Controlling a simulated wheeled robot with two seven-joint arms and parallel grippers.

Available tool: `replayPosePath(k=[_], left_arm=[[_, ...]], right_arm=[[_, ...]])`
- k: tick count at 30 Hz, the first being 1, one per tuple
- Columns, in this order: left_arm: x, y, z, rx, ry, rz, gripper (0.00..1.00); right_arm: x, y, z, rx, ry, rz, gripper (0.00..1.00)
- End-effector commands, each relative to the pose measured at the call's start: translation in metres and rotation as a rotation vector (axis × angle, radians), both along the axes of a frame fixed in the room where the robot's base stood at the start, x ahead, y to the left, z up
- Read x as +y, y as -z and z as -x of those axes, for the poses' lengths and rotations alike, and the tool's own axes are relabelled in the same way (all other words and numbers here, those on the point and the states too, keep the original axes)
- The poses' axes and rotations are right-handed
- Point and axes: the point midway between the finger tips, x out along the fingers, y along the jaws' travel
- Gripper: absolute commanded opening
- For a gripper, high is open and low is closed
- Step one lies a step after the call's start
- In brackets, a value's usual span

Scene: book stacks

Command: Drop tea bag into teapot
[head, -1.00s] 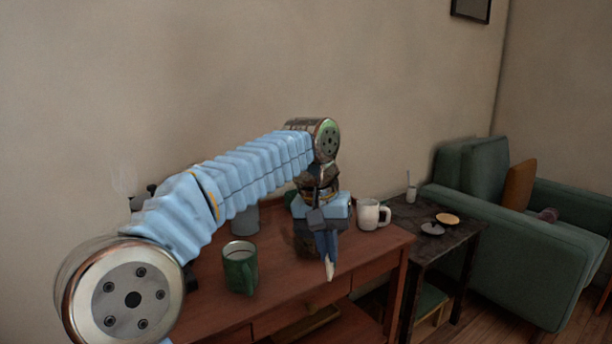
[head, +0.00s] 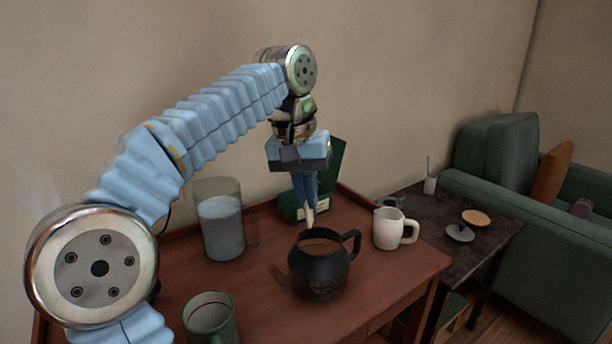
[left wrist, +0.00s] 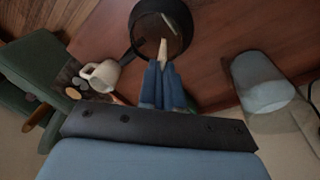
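The teapot (head: 320,265) is a dark pot with a black rim, handle and spout and brownish see-through sides. It stands open on the wooden desk; it also shows in the left wrist view (left wrist: 136,38), with a pale strip inside its mouth that I cannot identify. My left gripper (head: 308,208) points down, its blue fingers together around a small pale, narrow thing, which looks like the tea bag (left wrist: 163,52). In the head view the gripper is just behind and above the pot's rim, apart from it. My right gripper is not in view.
A white mug (head: 388,230) stands right of the pot. A green mug (head: 210,318) stands front left and a glass jar (head: 221,228) back left. A dark green box (head: 288,207) is behind the gripper. A dark side table (head: 440,208) adjoins the desk (head: 185,270).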

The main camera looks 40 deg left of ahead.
Motion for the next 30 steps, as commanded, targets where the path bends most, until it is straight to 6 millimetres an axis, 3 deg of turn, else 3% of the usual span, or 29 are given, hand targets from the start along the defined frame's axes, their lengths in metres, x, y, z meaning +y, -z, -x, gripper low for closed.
replayPosePath(k=[6,13,26,30], left_arm=[[0.0,0.02,0.001,0.003,0.0,0.0,0.0],[0.0,0.054,0.0,0.0,0.0,0.0,0.0],[0.0,0.059,0.0,0.0,0.0,0.0,0.0],[0.0,0.059,0.0,0.0,0.0,0.0,0.21]], right_arm=[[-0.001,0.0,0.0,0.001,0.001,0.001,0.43],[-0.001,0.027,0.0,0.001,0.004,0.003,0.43],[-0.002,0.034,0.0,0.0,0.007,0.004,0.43],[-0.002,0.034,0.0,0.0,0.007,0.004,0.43]])
